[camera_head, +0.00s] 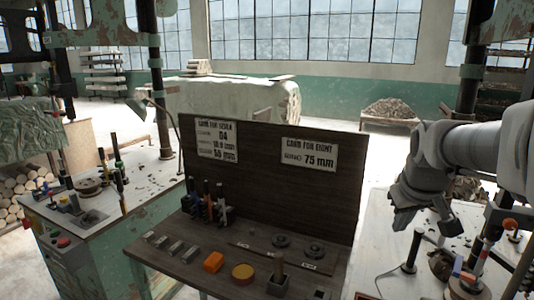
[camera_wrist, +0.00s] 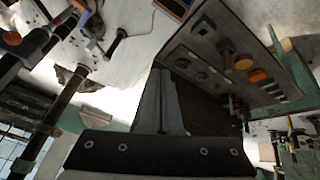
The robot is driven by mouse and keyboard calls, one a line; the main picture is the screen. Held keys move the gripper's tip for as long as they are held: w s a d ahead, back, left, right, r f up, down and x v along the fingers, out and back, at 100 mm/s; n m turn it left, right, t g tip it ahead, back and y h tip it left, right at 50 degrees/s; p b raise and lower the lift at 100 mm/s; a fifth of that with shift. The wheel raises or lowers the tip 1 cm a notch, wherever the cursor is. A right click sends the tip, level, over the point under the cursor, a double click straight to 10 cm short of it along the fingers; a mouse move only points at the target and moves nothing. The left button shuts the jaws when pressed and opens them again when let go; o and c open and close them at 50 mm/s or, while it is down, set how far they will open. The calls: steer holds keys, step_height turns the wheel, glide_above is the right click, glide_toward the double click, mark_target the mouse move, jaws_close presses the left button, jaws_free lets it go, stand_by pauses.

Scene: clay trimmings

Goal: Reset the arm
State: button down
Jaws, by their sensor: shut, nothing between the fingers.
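My gripper (camera_head: 428,222) hangs from my arm at the right of the head view, over the white-topped bench on the right. In the wrist view its two grey fingers (camera_wrist: 161,98) lie together, with nothing between them. No object hangs from it in either view. In the wrist view the surroundings appear turned over, with the dark bench beyond the fingers.
Upright tools on the right bench (camera_head: 382,262) stand close below my gripper. Another bench (camera_head: 95,238) stands left.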

steer(key=s+a+f+y, duration=0.1)
steer(key=s+a, duration=0.5)
steer(key=s, duration=0.3)
steer(key=s+a+f, duration=0.2)
steer(key=s+a, duration=0.5)
steer(key=s, duration=0.2)
steer(key=shift+a+m+y, duration=0.25)
steer(key=shift+m+y, duration=0.05)
steer(key=shift+y, duration=0.1)
